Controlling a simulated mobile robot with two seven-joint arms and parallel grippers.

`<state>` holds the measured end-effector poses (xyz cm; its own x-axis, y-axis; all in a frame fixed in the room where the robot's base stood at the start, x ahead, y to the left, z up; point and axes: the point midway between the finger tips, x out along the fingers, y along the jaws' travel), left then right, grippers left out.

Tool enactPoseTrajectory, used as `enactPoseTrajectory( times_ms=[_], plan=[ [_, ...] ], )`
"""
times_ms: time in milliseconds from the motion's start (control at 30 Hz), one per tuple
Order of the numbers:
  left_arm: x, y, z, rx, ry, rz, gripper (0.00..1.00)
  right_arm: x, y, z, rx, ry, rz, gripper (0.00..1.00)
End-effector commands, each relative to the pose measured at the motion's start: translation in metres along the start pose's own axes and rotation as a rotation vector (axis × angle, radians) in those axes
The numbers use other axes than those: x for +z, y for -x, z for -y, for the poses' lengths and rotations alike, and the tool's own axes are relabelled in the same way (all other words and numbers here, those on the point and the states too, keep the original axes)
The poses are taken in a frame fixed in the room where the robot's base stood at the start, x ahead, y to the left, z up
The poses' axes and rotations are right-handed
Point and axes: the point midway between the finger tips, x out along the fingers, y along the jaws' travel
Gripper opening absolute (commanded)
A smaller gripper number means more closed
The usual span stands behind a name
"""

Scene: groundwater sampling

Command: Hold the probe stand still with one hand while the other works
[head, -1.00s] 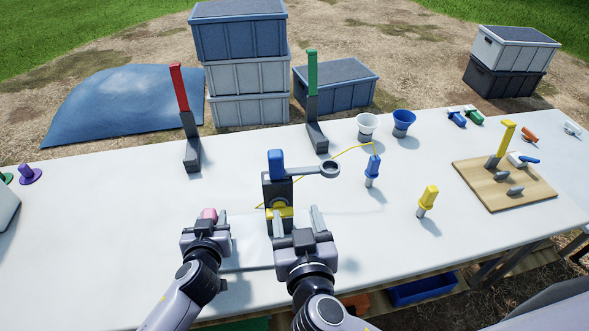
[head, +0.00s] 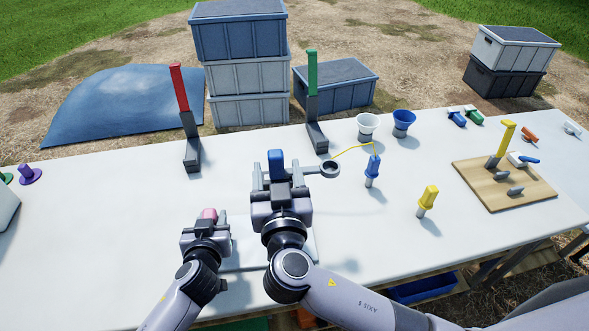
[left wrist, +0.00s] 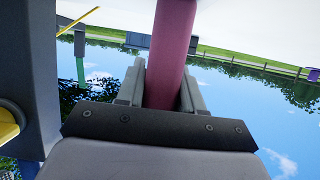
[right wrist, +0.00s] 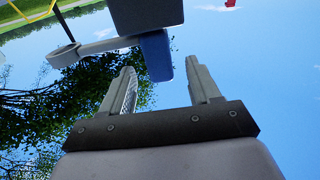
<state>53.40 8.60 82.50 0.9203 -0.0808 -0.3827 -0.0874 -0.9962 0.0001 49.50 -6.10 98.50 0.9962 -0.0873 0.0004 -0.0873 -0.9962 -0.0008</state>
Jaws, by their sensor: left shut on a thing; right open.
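The probe stand has a blue top block (head: 275,160) and a side arm ending in a grey ring (head: 329,168). Its dark post (right wrist: 147,12) and the blue block (right wrist: 156,55) also show in the right wrist view. My left gripper (head: 207,222) is shut on a pink upright handle (left wrist: 172,45) left of the post. My right gripper (head: 279,178) is open, its fingers apart near the blue block, and hides the stand's lower part in the head view. A blue probe (head: 373,170) with a yellow cable (head: 352,151) stands right of the ring.
A yellow-handled piece (head: 428,198) stands to the right. A wooden board (head: 482,199) with a yellow lever is further right. Red (head: 180,90) and green (head: 312,75) levers rise behind, with white (head: 367,124) and blue (head: 403,122) cups. The left tabletop (head: 110,220) is mostly clear.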

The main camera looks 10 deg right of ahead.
Motion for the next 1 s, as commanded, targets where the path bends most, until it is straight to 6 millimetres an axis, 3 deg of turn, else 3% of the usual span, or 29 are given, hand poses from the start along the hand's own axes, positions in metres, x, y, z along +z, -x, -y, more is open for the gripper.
enactPoseTrajectory(
  times_ms=[200, 567, 733, 967, 1000],
  plan=[
    [0.000, 0.000, 0.000, 0.000, 0.000, 0.000, 0.00, 0.000, -0.017, 0.000, 0.000, 0.000, 0.000, 0.62],
    [0.000, 0.000, 0.000, 0.000, 0.000, 0.000, 0.00, 0.000, -0.020, 0.000, -0.001, 0.000, 0.001, 0.62],
    [0.000, 0.000, 0.000, 0.000, 0.000, 0.000, 0.00, 0.000, -0.020, 0.000, -0.001, 0.000, 0.000, 0.07],
    [0.000, 0.000, 0.000, 0.000, 0.000, 0.000, 0.00, -0.008, -0.019, 0.001, -0.001, -0.002, -0.001, 0.07],
    [0.000, 0.000, 0.000, 0.000, 0.000, 0.000, 0.00, -0.012, -0.020, 0.001, 0.000, -0.003, -0.002, 0.02]
  ],
)
